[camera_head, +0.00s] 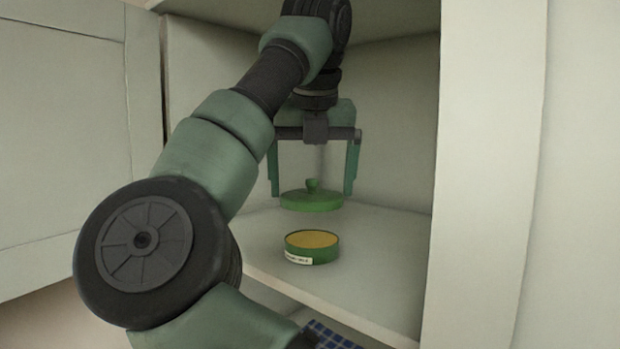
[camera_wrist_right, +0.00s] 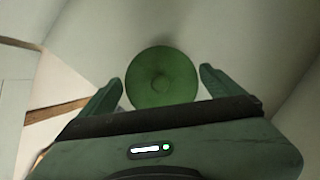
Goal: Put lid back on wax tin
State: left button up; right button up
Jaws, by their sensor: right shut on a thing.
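The round green lid (camera_head: 311,200) with a small knob on top is between the fingertips of my right gripper (camera_head: 313,192), which is shut on it by its rim. The lid is level, knob up, and also shows from above in the right wrist view (camera_wrist_right: 161,77). The open wax tin (camera_head: 312,254) is green with yellow-orange wax inside and a white label on its side. It stands upright on the shelf, lower in the head view than the lid and apart from it. The wrist view does not show the tin. My left gripper is not in view.
The pale shelf (camera_head: 375,270) lies inside a cabinet, with a side wall (camera_head: 485,180) at the right and a cabinet door (camera_head: 60,150) at the left. The shelf around the tin is clear. A blue checked item (camera_head: 330,335) shows below the shelf's front edge.

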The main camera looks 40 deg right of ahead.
aim_at(311, 236)
jog(key=shift+f, duration=0.1)
notch_tip(311, 236, down, 5)
jog(key=b, duration=0.4)
jog(key=shift+f, duration=0.15)
jog(key=shift+f+b, duration=0.2)
jog(key=shift+b, duration=0.2)
jog(key=shift+f, duration=0.5)
dwell(1.7)
jog(key=o, duration=1)
jog(key=shift+c, duration=0.2)
jog(key=shift+r, duration=0.15)
